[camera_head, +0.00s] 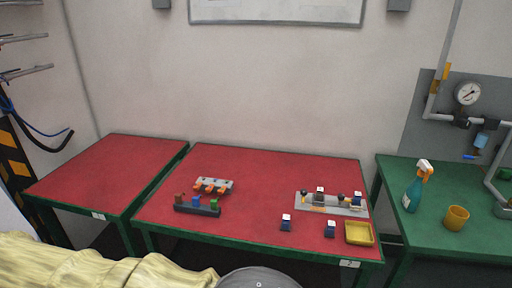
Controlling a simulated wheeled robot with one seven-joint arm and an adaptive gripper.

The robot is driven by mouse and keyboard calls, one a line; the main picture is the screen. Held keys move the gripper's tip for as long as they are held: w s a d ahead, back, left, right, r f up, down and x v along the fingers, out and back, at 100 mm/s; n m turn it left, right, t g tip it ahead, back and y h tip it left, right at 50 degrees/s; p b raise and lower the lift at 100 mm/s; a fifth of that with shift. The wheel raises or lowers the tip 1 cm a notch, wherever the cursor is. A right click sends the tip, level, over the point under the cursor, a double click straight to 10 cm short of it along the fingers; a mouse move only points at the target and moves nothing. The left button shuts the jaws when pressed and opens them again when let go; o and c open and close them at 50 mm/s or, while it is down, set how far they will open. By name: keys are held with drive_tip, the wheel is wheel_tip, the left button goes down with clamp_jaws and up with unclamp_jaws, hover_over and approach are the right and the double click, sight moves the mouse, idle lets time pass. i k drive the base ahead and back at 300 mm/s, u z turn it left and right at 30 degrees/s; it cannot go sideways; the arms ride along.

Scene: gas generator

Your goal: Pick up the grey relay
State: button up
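A small dark grey block with a white top, which looks like the grey relay (319,199), stands upright on a light grey mounting plate (336,211) on the right part of the middle red table. It is small in the picture, so its details are hard to tell. A similar blue relay (357,199) stands at the plate's right end. Dark knobs (304,195) also sit on this plate. My gripper's fingers do not show in this view, so what it holds is hidden.
Two blue relays with white tops, one (286,222) and another (330,229), stand before the plate. A yellow tray (359,240) sits near the front right corner. A grey rack (214,186) and dark block holder (197,210) are left. A spray bottle (412,194) stands right.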

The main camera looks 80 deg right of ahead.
sight(318, 197)
drive_tip(key=k, duration=1.35)
drive_tip(key=z, duration=0.9)
